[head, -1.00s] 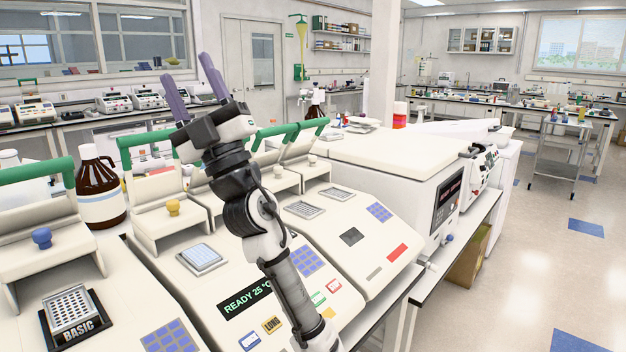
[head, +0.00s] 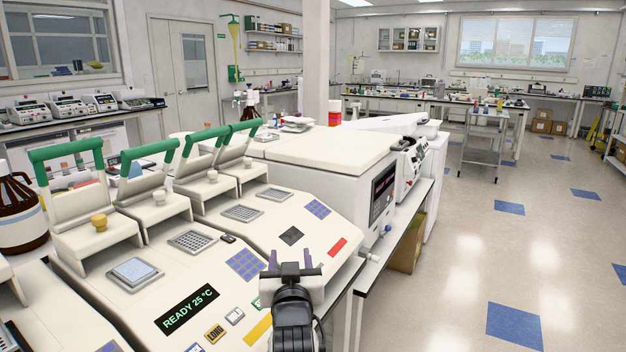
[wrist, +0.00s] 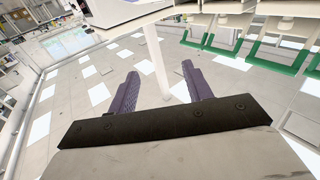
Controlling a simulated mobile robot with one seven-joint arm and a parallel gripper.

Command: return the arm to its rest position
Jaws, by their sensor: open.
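My gripper (head: 291,258) is low in the middle of the head view, in front of the right-hand thermal cycler's sloping panel. Its two purple fingers stand apart with nothing between them. In the wrist view my gripper (wrist: 160,92) also shows open and empty. The wrist view is tilted, with ceiling lights and a white pillar beyond the fingers. Most of my arm is hidden below the head view's lower edge.
Thermal cyclers with raised green-handled lids (head: 203,135) line the bench at left. A brown bottle (head: 20,215) stands at the far left. A white box-shaped machine (head: 335,165) sits behind my gripper. The floor (head: 450,270) at right is clear.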

